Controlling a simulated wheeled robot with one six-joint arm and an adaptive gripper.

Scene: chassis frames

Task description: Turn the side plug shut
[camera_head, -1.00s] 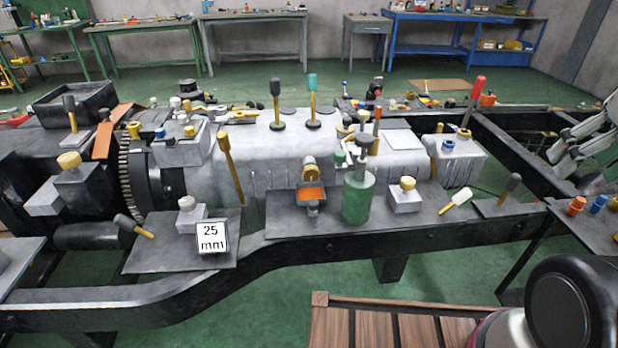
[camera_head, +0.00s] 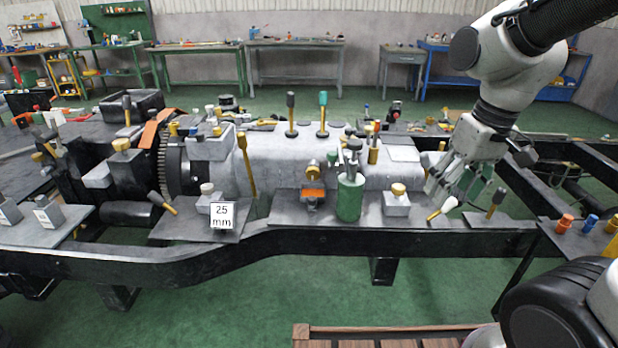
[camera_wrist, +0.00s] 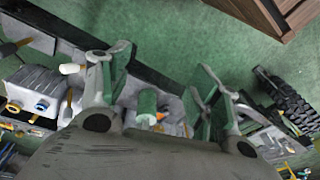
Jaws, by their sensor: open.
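The long grey casing (camera_head: 285,160) lies across the black frame. A brass round fitting (camera_head: 312,168) on its near side looks like the side plug, above a small orange piece; I cannot be sure which way it is turned. My gripper (camera_head: 455,196) is open and empty, pointing down near the casing's right end, well right of that fitting. A yellow handle with a white tip (camera_head: 443,208) lies by its fingers; whether they touch is unclear. In the wrist view, my spread fingers (camera_wrist: 163,68) show with a green cylinder (camera_wrist: 147,100) beyond them; the fitting is not clearly visible there.
A green cylinder (camera_head: 350,197) and a brass-knobbed block (camera_head: 397,200) stand between the fitting and my gripper. A tall yellow lever (camera_head: 246,165) rises left of the fitting. A "25 mm" sign (camera_head: 223,216) stands further left. The green floor (camera_head: 270,290) in front is mostly clear.

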